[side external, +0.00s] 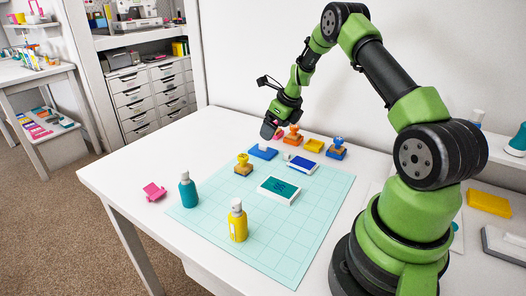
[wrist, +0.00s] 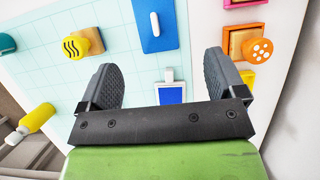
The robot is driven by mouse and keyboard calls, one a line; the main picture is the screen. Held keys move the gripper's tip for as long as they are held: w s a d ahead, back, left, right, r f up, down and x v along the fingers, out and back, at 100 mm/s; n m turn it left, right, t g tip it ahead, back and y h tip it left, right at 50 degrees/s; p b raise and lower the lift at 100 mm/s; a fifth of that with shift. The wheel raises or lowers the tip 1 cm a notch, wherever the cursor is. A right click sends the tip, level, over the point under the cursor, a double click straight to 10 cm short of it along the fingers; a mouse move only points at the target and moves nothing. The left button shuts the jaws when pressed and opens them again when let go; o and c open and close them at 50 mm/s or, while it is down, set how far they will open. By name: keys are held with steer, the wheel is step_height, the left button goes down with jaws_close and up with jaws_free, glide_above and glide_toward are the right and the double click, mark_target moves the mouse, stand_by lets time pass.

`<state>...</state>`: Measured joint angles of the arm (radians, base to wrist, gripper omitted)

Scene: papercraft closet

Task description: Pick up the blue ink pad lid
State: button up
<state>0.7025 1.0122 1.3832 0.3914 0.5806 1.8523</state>
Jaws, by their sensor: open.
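The blue ink pad lid (side external: 263,152) is a flat blue block with a pale handle, lying near the back left of the cutting mat. My gripper (side external: 269,130) is above the table, just above and behind the lid in the side view. In the wrist view my gripper (wrist: 163,75) has its fingers wide apart with nothing held. The lid lies beyond the fingertips. A blue ink pad (side external: 301,164) in a white base sits to the lid's right.
A yellow stamp (side external: 243,166) stands in front of the lid. An orange stamp (side external: 293,138) and several other stamps and pads line the back. A teal pad (side external: 279,190), teal bottle (side external: 188,190) and yellow bottle (side external: 238,222) are nearer. The mat's front right is clear.

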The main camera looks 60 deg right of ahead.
mark_target(268, 152)
steer(key=x, duration=0.7)
steer(key=shift+s+a+f, duration=0.15)
steer(key=shift+a+f, duration=0.1)
steer(key=shift+f, duration=0.05)
steer(key=c, duration=1)
step_height(268, 152, up, 10)
steer(key=shift+m, duration=0.5)
steer(key=s+f, duration=0.1)
steer(key=s, duration=0.7)
steer(key=s+f, duration=0.1)
steer(key=s, duration=0.3)
steer(key=shift+d+f, duration=0.15)
steer(key=shift+f, duration=0.2)
steer(key=shift+s+f, duration=0.15)
steer(key=shift+s, duration=0.6)
